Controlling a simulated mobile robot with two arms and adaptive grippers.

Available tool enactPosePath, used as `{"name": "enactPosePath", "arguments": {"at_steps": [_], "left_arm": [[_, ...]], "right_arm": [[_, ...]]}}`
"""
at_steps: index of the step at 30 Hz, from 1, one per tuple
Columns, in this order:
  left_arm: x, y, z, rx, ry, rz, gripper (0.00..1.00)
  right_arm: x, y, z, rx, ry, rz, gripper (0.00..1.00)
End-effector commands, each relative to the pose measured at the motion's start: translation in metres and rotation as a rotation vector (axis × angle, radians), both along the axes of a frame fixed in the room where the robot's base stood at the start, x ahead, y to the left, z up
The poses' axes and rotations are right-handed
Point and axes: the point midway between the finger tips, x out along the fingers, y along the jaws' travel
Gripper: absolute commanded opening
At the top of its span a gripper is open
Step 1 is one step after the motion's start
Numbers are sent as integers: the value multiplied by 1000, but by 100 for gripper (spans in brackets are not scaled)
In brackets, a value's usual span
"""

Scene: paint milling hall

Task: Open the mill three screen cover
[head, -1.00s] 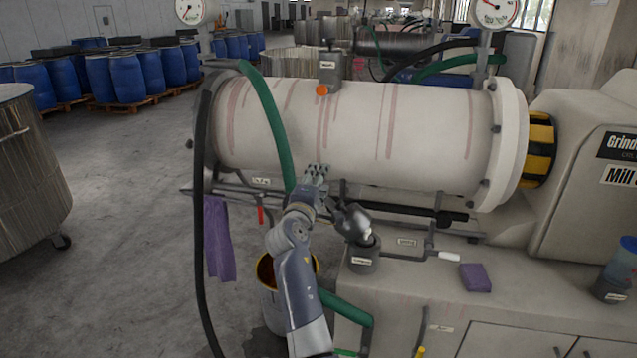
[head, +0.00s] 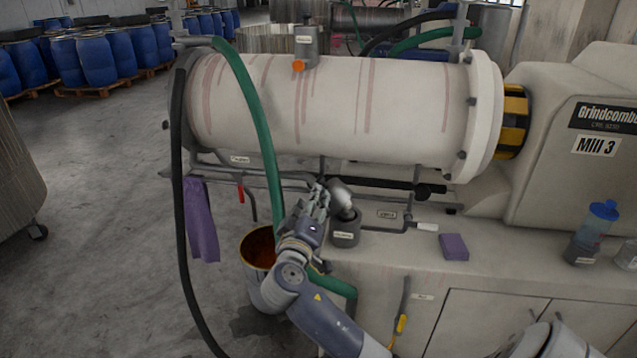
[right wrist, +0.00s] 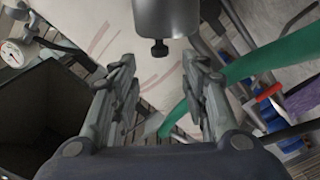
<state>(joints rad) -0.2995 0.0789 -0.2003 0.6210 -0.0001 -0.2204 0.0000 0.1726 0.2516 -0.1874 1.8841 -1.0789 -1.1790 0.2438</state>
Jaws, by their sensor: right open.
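Mill 3 (head: 590,130) has a long pale barrel (head: 350,105) with reddish streaks. A small labelled grey housing (head: 305,48) with an orange knob (head: 298,66) sits on top of it. I cannot tell which part is the screen cover. My right gripper (head: 319,196) is just below the barrel in the picture, beside a metal cylinder (head: 341,193) tilted over a labelled holder (head: 345,232). In the right wrist view my right gripper (right wrist: 160,105) is open and empty. A grey metal cylinder (right wrist: 166,16) with a black knob shows ahead of it.
A green hose (head: 255,115) and a black hose (head: 180,200) hang at the left. A purple cloth (head: 202,220) hangs from a rail, near an open bucket (head: 258,247). A purple block (head: 453,247) and a blue-lidded bottle (head: 598,225) stand on the bench.

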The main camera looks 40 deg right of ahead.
Motion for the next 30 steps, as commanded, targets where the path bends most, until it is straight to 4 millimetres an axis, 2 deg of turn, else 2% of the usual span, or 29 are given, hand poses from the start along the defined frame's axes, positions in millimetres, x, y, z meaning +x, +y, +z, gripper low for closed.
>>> {"name": "enactPosePath", "arguments": {"at_steps": [6, 12, 18, 25, 26, 30], "left_arm": [[0, 0, 11, 0, 0, 0, 40], [0, 0, 16, 0, 0, 0, 40], [0, 1, 17, 1, 0, 0, 40], [0, 1, 17, 1, 1, 0, 40], [-1, 1, 17, 1, 1, 0, 40], [-1, 1, 17, 1, 1, 0, 40]], "right_arm": [[28, -35, 3, -6, 2, -4, 42], [48, -57, 2, -3, 1, -3, 42], [55, -65, 1, -1, 1, -1, 42], [55, -66, 0, -1, 1, -1, 42], [55, -66, 0, -1, 1, -1, 39], [55, -65, 1, -1, 1, -1, 8]]}}
